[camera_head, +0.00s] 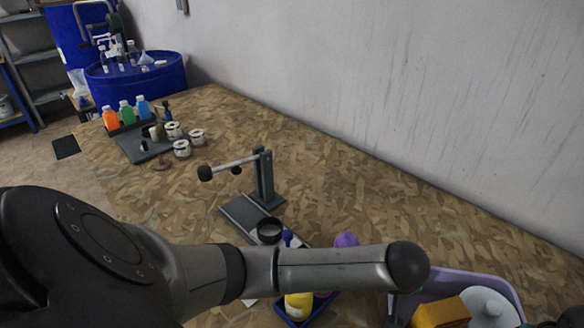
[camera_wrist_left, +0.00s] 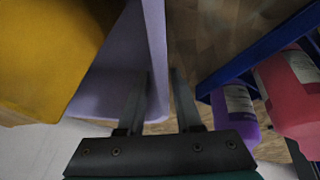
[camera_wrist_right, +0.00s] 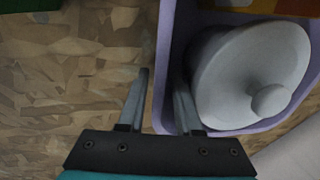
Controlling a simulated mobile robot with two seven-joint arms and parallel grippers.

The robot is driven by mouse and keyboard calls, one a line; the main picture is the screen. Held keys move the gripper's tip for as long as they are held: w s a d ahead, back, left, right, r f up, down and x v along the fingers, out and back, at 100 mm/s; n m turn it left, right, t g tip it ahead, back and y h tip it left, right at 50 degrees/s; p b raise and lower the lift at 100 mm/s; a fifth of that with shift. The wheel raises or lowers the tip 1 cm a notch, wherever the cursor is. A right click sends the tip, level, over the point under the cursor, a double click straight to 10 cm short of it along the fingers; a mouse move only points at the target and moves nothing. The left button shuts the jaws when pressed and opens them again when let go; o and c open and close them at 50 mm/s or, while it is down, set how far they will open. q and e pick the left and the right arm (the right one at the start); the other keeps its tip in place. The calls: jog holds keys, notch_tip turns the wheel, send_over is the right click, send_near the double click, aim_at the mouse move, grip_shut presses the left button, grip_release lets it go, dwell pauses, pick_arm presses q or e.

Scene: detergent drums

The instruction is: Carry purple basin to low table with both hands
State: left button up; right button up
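The purple basin (camera_head: 470,277) stands at the lower right of the head view, partly cut off. It holds a yellow-orange block (camera_head: 440,313) and a white lidded pot (camera_head: 490,305). In the left wrist view my left gripper (camera_wrist_left: 160,98) is open, its fingers on either side of the basin's wall (camera_wrist_left: 156,40). In the right wrist view my right gripper (camera_wrist_right: 160,98) is open, its fingers straddling the basin's wall (camera_wrist_right: 166,60) beside the pot (camera_wrist_right: 250,75). Firm contact is not visible at either. I cannot identify the low table.
The basin is on a wood-chip board worktop (camera_head: 330,170) along a grey wall. A blue tray with bottles (camera_head: 298,305) sits close left of the basin. A grey stand (camera_head: 263,180) is behind. A blue drum (camera_head: 150,75) stands far left.

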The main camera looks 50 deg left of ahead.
jog(key=shift+r, duration=0.1)
pick_arm(q)
jog(key=v, duration=0.6)
jog(key=shift+r, duration=0.15)
pick_arm(e)
notch_tip(320, 180, up, 12)
jog(key=s, duration=0.1)
jog(key=shift+s+d, duration=0.15)
jog(key=shift+d, duration=0.25)
pick_arm(q)
jog(key=shift+s+a, duration=0.1)
dwell(0.6)
